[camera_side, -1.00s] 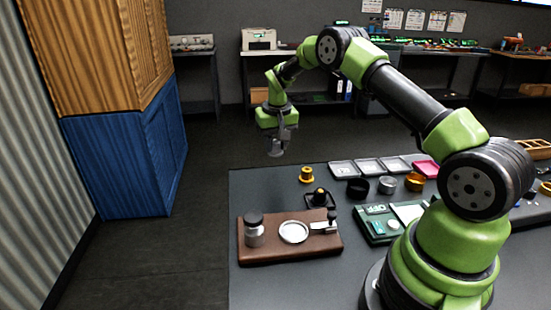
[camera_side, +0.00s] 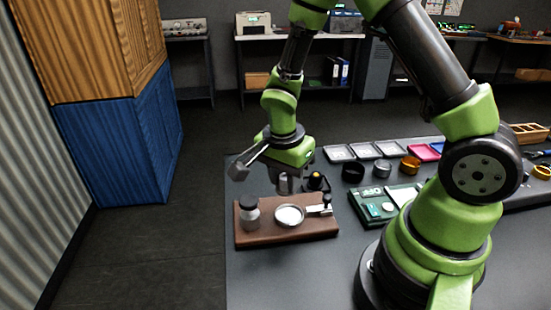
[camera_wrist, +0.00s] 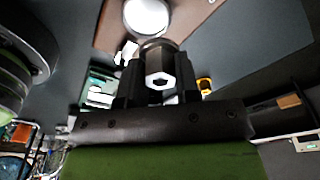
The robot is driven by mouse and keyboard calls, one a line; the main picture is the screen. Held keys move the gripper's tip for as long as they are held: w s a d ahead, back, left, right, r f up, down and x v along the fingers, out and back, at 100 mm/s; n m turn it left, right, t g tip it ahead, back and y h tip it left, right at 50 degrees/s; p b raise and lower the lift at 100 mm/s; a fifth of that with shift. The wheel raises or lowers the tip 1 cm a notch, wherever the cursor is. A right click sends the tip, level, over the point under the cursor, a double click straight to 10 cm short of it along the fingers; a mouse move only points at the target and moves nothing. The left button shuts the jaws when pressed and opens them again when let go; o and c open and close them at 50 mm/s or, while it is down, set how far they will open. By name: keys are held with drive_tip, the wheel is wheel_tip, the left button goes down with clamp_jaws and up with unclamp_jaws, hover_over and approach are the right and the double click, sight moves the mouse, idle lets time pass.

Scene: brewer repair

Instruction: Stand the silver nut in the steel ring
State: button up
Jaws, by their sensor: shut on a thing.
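My gripper (camera_side: 286,183) hangs fingers-down above the back of the brown board (camera_side: 262,236). It is shut on the silver nut (camera_wrist: 157,73), which sits between the two dark fingers in the wrist view with a hexagonal hole facing the camera. In the side view the nut (camera_side: 284,187) is small and partly hidden by the fingers. The steel ring (camera_side: 382,169) stands on the dark table to the right of my gripper, between a black ring (camera_side: 353,173) and a brass-coloured ring (camera_side: 409,165). The steel ring is apart from the nut.
The brown board carries a grey-lidded jar (camera_side: 250,213), a round white dish (camera_side: 290,215) and a small lever (camera_side: 320,207). A black-and-yellow knob (camera_side: 316,180) stands behind it. A green tray (camera_side: 375,205) with parts lies to the right. Several shallow trays line the back edge.

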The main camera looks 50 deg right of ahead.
sight(289, 216)
drive_tip(key=shift+s+a+m, duration=0.3)
drive_tip(key=shift+s, duration=0.35)
drive_tip(key=shift+s+f, duration=0.1)
drive_tip(key=shift+f, duration=2.05)
drive_tip(key=shift+f, duration=0.75)
drive_tip(key=o, duration=1.4)
drive_tip(key=shift+o, duration=0.2)
drive_tip(key=shift+r, duration=3.7)
